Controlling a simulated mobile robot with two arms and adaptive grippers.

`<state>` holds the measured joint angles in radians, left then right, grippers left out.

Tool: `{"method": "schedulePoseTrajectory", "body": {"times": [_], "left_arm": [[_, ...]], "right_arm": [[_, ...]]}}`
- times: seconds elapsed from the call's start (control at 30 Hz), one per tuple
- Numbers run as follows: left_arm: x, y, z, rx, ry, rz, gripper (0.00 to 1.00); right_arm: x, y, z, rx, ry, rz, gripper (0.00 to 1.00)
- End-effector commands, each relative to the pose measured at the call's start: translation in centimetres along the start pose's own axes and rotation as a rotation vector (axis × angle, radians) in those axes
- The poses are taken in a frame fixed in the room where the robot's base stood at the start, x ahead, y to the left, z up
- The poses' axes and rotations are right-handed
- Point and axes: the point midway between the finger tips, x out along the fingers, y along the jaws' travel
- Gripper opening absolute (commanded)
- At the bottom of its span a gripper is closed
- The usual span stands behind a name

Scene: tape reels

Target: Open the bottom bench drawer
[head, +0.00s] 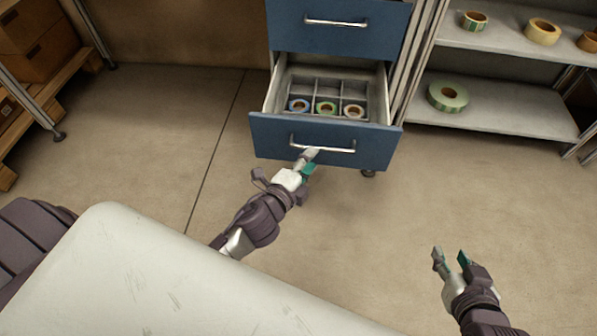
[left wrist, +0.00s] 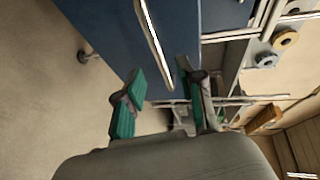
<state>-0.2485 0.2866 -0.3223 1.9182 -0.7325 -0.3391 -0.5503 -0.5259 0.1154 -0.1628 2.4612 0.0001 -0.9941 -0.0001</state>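The bottom drawer (head: 270,138) of the blue bench stands pulled out, and its inside shows in the head view. Its front also shows in the left wrist view (left wrist: 110,35). A silvery bar handle (head: 335,150) runs across the front, seen close up in the left wrist view (left wrist: 150,40). My left gripper (head: 309,159) is at the left part of this handle. In the left wrist view its green-padded fingers (left wrist: 160,80) are apart, with the handle ahead of the gap; contact is not visible. My right gripper (head: 450,257) is open and empty over the floor.
A divided grey insert in the drawer holds tape reels (head: 326,108). A closed blue drawer (head: 338,37) is above. Shelves (head: 510,105) with more reels stand right; a rack with boxes (head: 35,45) stands left. A pale surface (head: 190,280) fills the lower left. Floor around the drawer is clear.

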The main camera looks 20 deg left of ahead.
Motion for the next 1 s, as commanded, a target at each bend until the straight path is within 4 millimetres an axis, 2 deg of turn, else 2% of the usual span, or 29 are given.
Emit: {"method": "schedulePoseTrajectory", "body": {"times": [0.1,0.33,1.0], "left_arm": [[-2.6,0.1,0.0,0.000,0.000,0.002,0.38],[-5.5,0.0,0.0,0.000,-0.001,0.001,0.38],[-5.9,-0.1,0.1,-0.021,-0.008,0.002,0.38]], "right_arm": [[0.0,0.0,0.0,0.000,0.000,0.000,0.40],[0.0,0.0,0.0,0.000,0.000,0.001,0.40],[0.0,0.0,0.0,0.000,0.000,0.000,0.40]]}}
